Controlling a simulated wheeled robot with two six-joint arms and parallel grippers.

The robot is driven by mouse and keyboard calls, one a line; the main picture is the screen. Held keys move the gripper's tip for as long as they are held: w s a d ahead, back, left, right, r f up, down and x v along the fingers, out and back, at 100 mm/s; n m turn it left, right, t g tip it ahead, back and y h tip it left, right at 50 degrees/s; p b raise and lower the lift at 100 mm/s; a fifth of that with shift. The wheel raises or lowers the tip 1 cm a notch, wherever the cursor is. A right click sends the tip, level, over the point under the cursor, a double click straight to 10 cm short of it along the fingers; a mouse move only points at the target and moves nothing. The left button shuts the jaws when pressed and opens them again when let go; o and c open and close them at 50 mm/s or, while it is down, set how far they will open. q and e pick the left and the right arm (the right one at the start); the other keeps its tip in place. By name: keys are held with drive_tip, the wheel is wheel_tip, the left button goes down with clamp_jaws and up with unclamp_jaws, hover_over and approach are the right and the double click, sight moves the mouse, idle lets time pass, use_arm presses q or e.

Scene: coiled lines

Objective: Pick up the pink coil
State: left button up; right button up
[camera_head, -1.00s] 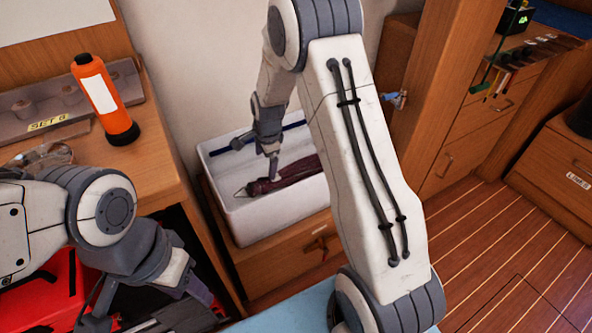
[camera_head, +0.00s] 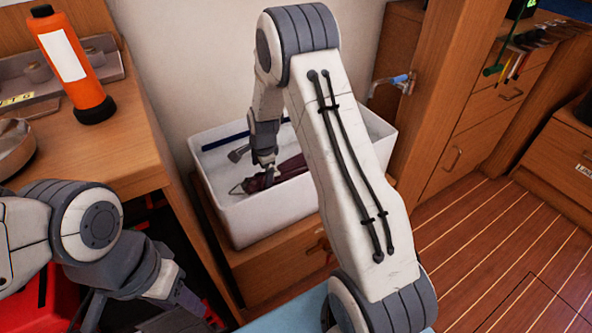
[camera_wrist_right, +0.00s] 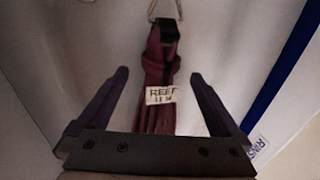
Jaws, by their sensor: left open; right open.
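A dark pinkish-maroon coil (camera_head: 288,170) lies in a white bin (camera_head: 262,220) in the head view. In the right wrist view the coil (camera_wrist_right: 158,70) runs lengthwise, with a metal clip at its far end and a white tag reading "REEF". My right gripper (camera_head: 255,165) is inside the bin over the coil; its open fingers (camera_wrist_right: 159,76) stand on either side of it, with gaps visible on both sides. Part of the coil is hidden by my right arm in the head view. My left gripper (camera_head: 142,312) is open and empty at the lower left, away from the bin.
The bin's walls surround my right gripper.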

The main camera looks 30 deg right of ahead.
sight(262, 176)
drive_tip(key=b+x, duration=0.2)
drive_tip(key=x, duration=0.3)
drive_tip(key=shift+d+f, duration=0.1)
drive_tip(key=shift+d, duration=0.05)
drive_tip(key=shift+w, duration=0.1)
clamp_jaws()
